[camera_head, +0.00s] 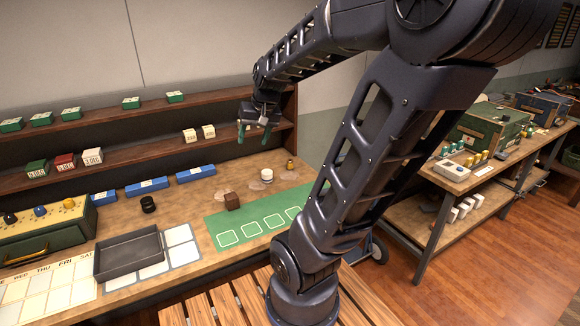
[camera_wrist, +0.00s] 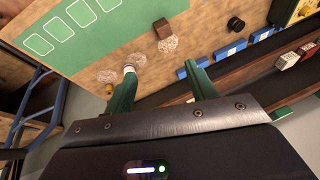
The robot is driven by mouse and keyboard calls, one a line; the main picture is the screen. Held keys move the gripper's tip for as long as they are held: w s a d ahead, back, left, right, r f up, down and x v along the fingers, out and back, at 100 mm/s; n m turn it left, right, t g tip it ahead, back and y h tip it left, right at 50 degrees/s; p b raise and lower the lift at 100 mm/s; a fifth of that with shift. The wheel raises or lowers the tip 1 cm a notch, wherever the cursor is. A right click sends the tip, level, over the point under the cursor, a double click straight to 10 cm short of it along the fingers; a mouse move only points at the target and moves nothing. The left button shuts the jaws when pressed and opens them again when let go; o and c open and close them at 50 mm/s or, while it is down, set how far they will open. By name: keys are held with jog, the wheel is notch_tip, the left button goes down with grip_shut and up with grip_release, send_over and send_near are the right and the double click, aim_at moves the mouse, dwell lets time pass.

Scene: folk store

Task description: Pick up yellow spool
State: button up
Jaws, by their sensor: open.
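A small yellow thing, likely the yellow spool (camera_head: 290,164), stands near the back right end of the wooden workbench. It also shows in the wrist view (camera_wrist: 109,87), just left of one finger; its details are too small to tell. My gripper (camera_head: 253,131) is open and empty, with green fingers, raised above the back of the bench by the shelf. In the wrist view the spread fingers (camera_wrist: 160,70) have no object between them close up. A white round container (camera_head: 266,174) stands left of the yellow thing and is partly hidden by a finger in the wrist view.
A black round piece (camera_head: 148,204), blue bins (camera_head: 147,187) and a dark tray (camera_head: 128,254) are further left. Shelves (camera_head: 120,155) with small boxes run along the back wall, close to my gripper.

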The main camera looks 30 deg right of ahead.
jog(key=w+d+f+m, duration=0.2)
jog(key=w+d+f, duration=0.2)
jog(key=w, duration=0.4)
jog(key=m+g+h, duration=0.1)
jog(key=m+h, duration=0.4)
jog(key=m, duration=0.1)
send_over(290, 169)
notch_tip(290, 169, down, 20)
jog(key=shift+h, duration=0.3)
jog(key=shift+w+d+f, duration=0.1)
jog(key=shift+w+f, duration=0.05)
jog(key=shift+f, duration=0.85)
jog(key=shift+w+d+f, duration=0.1)
jog(key=shift+w+f, duration=0.1)
jog(key=shift+f, duration=0.8)
jog(key=shift+w+f, duration=0.15)
jog(key=shift+f, duration=0.85)
jog(key=c, duration=1)
